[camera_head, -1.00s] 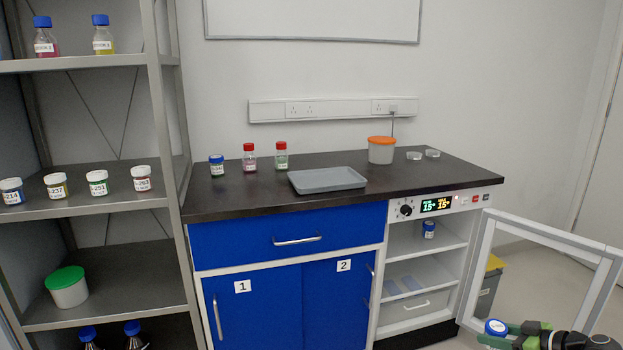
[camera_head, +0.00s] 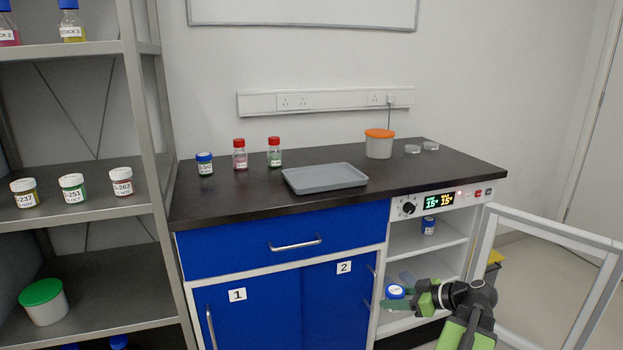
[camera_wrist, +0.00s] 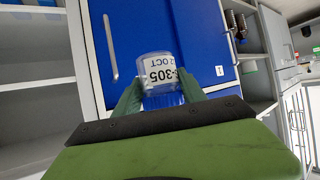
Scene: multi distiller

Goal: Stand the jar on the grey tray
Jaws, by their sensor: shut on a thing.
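My gripper (camera_head: 398,300) is shut on a small jar with a blue lid (camera_head: 396,291), in front of the open lower cabinet and below the worktop. The grey tray (camera_head: 325,187) lies flat and empty on the dark worktop, above and left of my gripper.
Two red-capped bottles (camera_head: 240,155) and a blue-lidded jar (camera_head: 204,164) stand behind and left of the tray. An orange-lidded tub (camera_head: 379,145) and two small dishes stand right of it. The open glass door (camera_head: 550,232) is at right. Another blue-lidded jar (camera_head: 429,225) stands in the cabinet.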

